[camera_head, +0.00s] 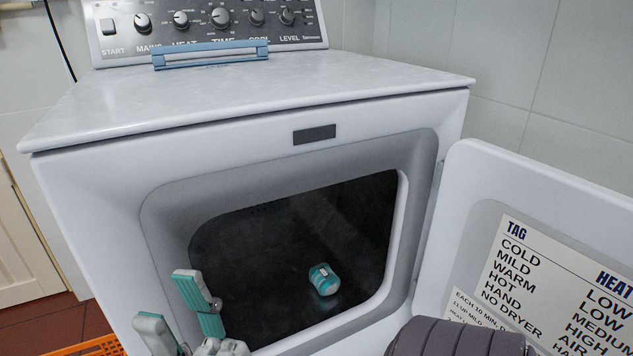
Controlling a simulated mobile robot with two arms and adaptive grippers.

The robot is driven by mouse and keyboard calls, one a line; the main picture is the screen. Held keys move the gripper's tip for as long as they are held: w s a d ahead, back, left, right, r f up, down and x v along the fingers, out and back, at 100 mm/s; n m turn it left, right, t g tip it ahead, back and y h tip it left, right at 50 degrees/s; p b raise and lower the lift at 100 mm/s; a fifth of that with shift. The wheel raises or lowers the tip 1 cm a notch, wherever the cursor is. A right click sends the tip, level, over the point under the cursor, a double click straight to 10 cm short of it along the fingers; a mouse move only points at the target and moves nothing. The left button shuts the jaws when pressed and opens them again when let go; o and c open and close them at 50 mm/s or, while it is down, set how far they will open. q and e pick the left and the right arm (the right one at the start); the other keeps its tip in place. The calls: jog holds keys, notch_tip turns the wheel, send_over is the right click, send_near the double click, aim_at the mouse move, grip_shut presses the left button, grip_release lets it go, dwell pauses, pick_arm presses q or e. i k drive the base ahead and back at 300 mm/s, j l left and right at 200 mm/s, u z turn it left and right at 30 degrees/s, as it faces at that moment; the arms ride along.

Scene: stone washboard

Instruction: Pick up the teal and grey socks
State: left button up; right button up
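The teal and grey socks (324,280) lie as a small rolled bundle inside the dark drum of the dryer (88,175), right of the middle of its opening. My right gripper (166,297) is at the lower left of the opening, in front of the dryer. Its two teal-padded fingers stand apart with nothing between them. It is well to the left of the socks and does not touch them. My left gripper is not in view.
The dryer door (470,190) stands open on the right, with a printed label. The opening's rim (165,215) surrounds the drum. A blue-handled object (210,56) lies on the dryer top. Part of an orange basket (85,346) shows at the lower left.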

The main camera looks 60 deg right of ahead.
aim_at(326, 283)
jog(key=z, duration=1.85)
